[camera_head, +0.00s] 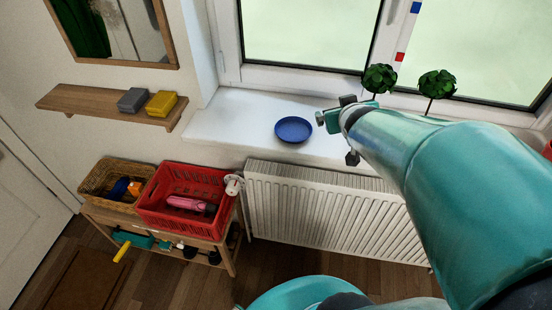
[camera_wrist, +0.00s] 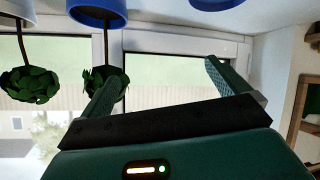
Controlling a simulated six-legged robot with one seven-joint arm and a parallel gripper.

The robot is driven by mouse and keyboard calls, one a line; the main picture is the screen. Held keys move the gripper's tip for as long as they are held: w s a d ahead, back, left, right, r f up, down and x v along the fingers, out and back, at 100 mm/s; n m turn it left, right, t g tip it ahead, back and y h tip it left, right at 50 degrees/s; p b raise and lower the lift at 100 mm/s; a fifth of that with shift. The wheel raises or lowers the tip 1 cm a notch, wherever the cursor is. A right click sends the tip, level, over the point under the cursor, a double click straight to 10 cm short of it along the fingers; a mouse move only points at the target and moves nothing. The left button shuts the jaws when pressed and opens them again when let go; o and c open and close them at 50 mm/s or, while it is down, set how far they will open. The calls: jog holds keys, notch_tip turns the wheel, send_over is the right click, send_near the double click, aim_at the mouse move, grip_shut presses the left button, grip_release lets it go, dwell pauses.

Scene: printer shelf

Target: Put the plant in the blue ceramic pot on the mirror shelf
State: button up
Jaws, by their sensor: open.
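Two small green plants, a left one (camera_head: 379,78) and a right one (camera_head: 437,84), rise by the window in the head view; my arm hides their pots. The wrist view looks upside down. My gripper (camera_head: 335,120) is open and empty above the sill. In the wrist view its fingers (camera_wrist: 162,72) are spread, one overlapping the nearer plant's foliage; contact is unclear. The mirror shelf (camera_head: 85,101) is on the left wall.
A blue dish (camera_head: 293,129) lies on the white sill (camera_head: 230,117), left of my gripper. A grey box (camera_head: 133,100) and a yellow box (camera_head: 161,104) occupy the shelf's right part; its left part is bare. A red basket (camera_head: 170,217) and radiator (camera_head: 325,210) are below.

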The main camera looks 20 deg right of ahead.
jog(key=s+a+r+n+g+y, duration=0.1)
jog(key=s+a+g+y, duration=0.1)
jog(key=s+a, duration=0.35)
jog(key=s+a+g+y, duration=0.1)
jog(key=s+a, duration=0.2)
jog(key=a, duration=0.6)
jog(key=s+a+r+n+g+y, duration=0.1)
jog(key=s+a+g+y, duration=0.1)
jog(key=s+a, duration=0.35)
jog(key=w+d+f+m+y, duration=0.55)
jog(key=f+m+y, duration=0.35)
jog(key=m, duration=0.8)
jog(key=s+d+f+m+t+h, duration=0.2)
jog(key=d+m+t+h, duration=0.35)
jog(key=d+m, duration=0.6)
jog(key=s+d+f+m+t+h, duration=0.2)
jog(key=d+m+t+h, duration=0.45)
jog(key=d, duration=0.85)
jog(key=w, duration=0.2)
jog(key=w+m+y, duration=0.1)
jog(key=w, duration=0.2)
jog(key=w+y, duration=0.1)
jog(key=w, duration=0.2)
jog(key=shift+w+d+r+m, duration=0.2)
jog(key=shift+w+d+m, duration=0.05)
jog(key=shift+m, duration=0.15)
jog(key=shift+w+a, duration=0.15)
jog(key=shift+w, duration=2.65)
